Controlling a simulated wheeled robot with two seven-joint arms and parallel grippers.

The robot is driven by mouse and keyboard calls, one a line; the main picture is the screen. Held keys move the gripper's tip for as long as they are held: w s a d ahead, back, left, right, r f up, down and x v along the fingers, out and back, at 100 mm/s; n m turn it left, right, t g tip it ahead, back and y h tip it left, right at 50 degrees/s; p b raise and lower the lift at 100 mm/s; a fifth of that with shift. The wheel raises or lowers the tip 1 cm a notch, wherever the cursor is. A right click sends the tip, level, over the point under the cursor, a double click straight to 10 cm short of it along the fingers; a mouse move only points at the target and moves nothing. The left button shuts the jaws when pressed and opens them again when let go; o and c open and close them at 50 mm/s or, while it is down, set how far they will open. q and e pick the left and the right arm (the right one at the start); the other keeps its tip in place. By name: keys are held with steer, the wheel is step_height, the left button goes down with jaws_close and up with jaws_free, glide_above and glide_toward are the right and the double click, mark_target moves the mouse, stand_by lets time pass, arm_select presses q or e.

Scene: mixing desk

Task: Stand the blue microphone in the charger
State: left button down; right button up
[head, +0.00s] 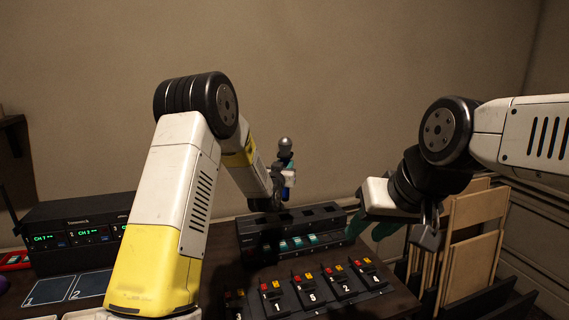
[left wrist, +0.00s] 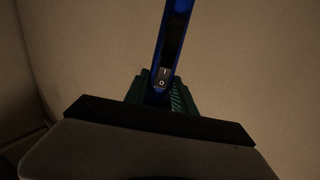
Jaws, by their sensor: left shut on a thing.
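The blue microphone (head: 285,143) is upright in the head view, its grey ball head at the top. My left gripper (head: 286,170) is shut on its body. In the left wrist view the blue handle (left wrist: 174,35), with a dark panel and a small switch, rises between my green finger pads (left wrist: 160,93). The charger (head: 262,240) is a black block with openings in its top and green-lit fronts. The microphone appears above and behind it in the picture; its lower end is mostly hidden. My right gripper (head: 373,227), with teal fingers, is right of the charger; its opening is unclear.
A row of numbered devices (head: 310,292) with red and yellow buttons lies in front of the charger. A black receiver (head: 80,235) with green displays stands at the left, near numbered cards (head: 88,286). Wooden folded chairs (head: 470,235) stand at the right.

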arm_select(q)
glide_above(285, 199)
steer(key=shift+f, duration=3)
steer(key=shift+s+a, duration=0.2)
steer(key=shift+s, duration=0.2)
steer(key=shift+f, duration=3.65)
steer(key=shift+c, duration=1.8)
jaws_free()
